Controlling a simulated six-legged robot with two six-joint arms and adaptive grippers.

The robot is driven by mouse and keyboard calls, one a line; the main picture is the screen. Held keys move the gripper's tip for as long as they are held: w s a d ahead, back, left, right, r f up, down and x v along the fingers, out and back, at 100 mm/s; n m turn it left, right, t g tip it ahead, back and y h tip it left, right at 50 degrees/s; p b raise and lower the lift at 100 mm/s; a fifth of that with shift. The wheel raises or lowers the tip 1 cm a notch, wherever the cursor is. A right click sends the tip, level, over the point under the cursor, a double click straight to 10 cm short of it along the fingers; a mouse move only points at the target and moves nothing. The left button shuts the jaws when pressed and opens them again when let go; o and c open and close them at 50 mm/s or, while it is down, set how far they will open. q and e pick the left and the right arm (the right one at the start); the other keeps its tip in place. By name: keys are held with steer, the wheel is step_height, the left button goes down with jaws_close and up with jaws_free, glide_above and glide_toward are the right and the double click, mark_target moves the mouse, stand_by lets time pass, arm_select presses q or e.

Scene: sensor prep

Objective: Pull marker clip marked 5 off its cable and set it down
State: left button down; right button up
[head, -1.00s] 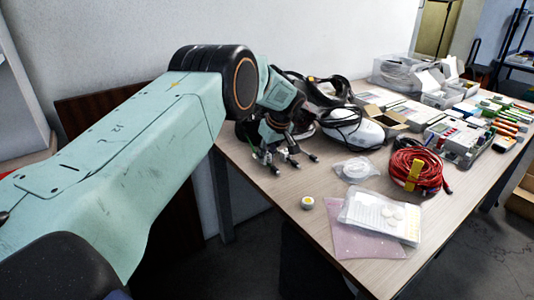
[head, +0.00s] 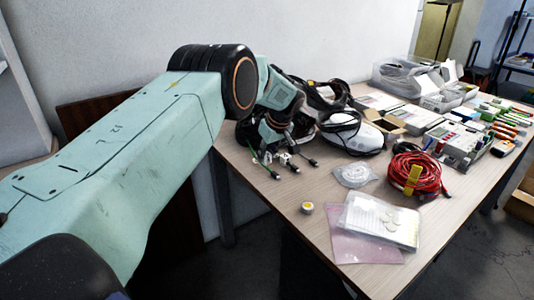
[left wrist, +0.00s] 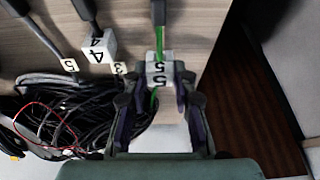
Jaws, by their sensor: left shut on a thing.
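A white marker clip marked 5 (left wrist: 159,70) sits between the fingertips of my left gripper (left wrist: 158,82) in the left wrist view. My left gripper is shut on it. A green cable (left wrist: 158,15) shows above and below the clip; I cannot tell whether the clip still grips it. A white clip marked 4 (left wrist: 97,46) is on a grey cable to the left. In the head view my left gripper (head: 277,138) is over the near left table edge, beside the green cable (head: 262,155) and white clips (head: 285,159). The clip marked 5 cannot be told apart there. My right gripper is not in view.
A small white and yellow round container (head: 307,208), a pink sheet (head: 352,246) and a red cable coil (head: 430,172) lie on the table (head: 320,184). Bare tabletop shows between them.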

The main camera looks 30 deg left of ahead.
arm_select(q)
steer(key=shift+r+p, duration=0.75)
steer(key=shift+r, duration=0.3)
steer(key=shift+s+f, duration=0.1)
steer(key=shift+s, duration=0.05)
stand_by(0.5)
